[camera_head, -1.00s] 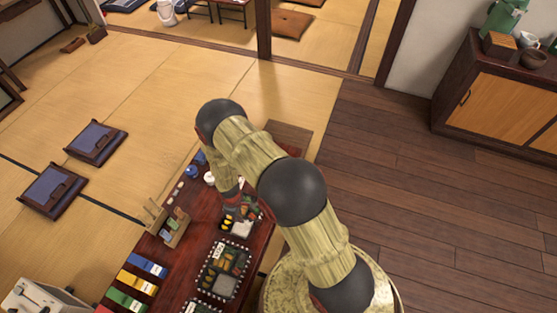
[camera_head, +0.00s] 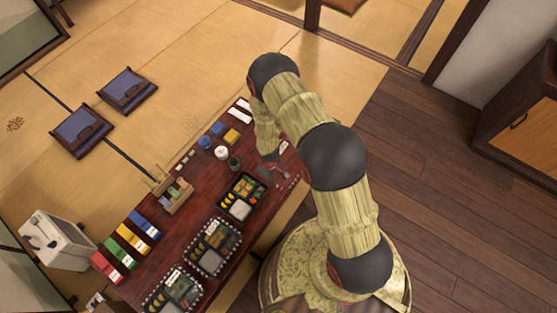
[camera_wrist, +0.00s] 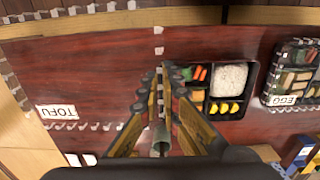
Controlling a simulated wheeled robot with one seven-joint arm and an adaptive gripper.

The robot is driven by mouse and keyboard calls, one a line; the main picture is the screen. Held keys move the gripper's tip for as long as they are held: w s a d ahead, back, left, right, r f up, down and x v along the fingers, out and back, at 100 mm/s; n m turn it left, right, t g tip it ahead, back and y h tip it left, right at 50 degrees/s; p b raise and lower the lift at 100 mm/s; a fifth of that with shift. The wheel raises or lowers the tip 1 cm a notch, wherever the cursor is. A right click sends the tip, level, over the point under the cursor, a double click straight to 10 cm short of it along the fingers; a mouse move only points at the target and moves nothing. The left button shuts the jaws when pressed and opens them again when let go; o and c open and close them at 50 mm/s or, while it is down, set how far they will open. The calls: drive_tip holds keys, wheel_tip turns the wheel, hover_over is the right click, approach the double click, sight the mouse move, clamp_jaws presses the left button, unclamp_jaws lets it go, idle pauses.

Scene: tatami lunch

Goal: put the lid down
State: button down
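My gripper (camera_wrist: 164,78) is shut on the edge of a clear lid with a white dashed rim and a TOFU label (camera_wrist: 57,112) in the wrist view. The lid spreads left of the fingers over bare dark-red table, its top rim crossing the table edge. I cannot tell whether it touches the table. In the head view my gripper (camera_head: 269,160) is at the table's far end, partly hidden by my arm. The uncovered bento box (camera_head: 241,197), with rice and vegetables, stands beside it; it shows right of the fingers in the wrist view (camera_wrist: 211,58).
Dashed-rim lids cover two bento boxes (camera_head: 214,247) (camera_head: 174,290); one is labelled EGG (camera_wrist: 292,101). A dark cup (camera_head: 234,163), a white pot (camera_head: 221,153), a wooden holder (camera_head: 174,194) and coloured packets (camera_head: 133,239) line the table's left side.

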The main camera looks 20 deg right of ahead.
drive_tip(key=w+d+f, duration=0.1)
drive_tip(key=w, duration=0.1)
drive_tip(key=w+f, duration=0.1)
drive_tip(key=w, duration=0.1)
drive_tip(key=w+d+f+b, duration=0.1)
drive_tip(key=w, duration=0.2)
drive_tip(key=shift+d+f, duration=0.35)
drive_tip(key=shift+f, duration=0.05)
drive_tip(key=w+f, duration=0.1)
drive_tip(key=w+d+f+b, duration=0.1)
drive_tip(key=w+f, duration=0.1)
drive_tip(key=w+f+b, duration=0.1)
drive_tip(key=f, duration=0.1)
drive_tip(key=shift+w+d+f, duration=0.2)
drive_tip(key=shift+w+d, duration=0.1)
drive_tip(key=shift+w+d+f+b, duration=0.1)
drive_tip(key=shift+w+f+b, duration=0.15)
drive_tip(key=shift+b, duration=0.1)
drive_tip(key=shift+f+b, duration=0.7)
drive_tip(key=shift+f, duration=0.75)
drive_tip(key=shift+f, duration=0.15)
drive_tip(key=c, duration=2)
unclamp_jaws()
drive_tip(key=shift+c, duration=0.2)
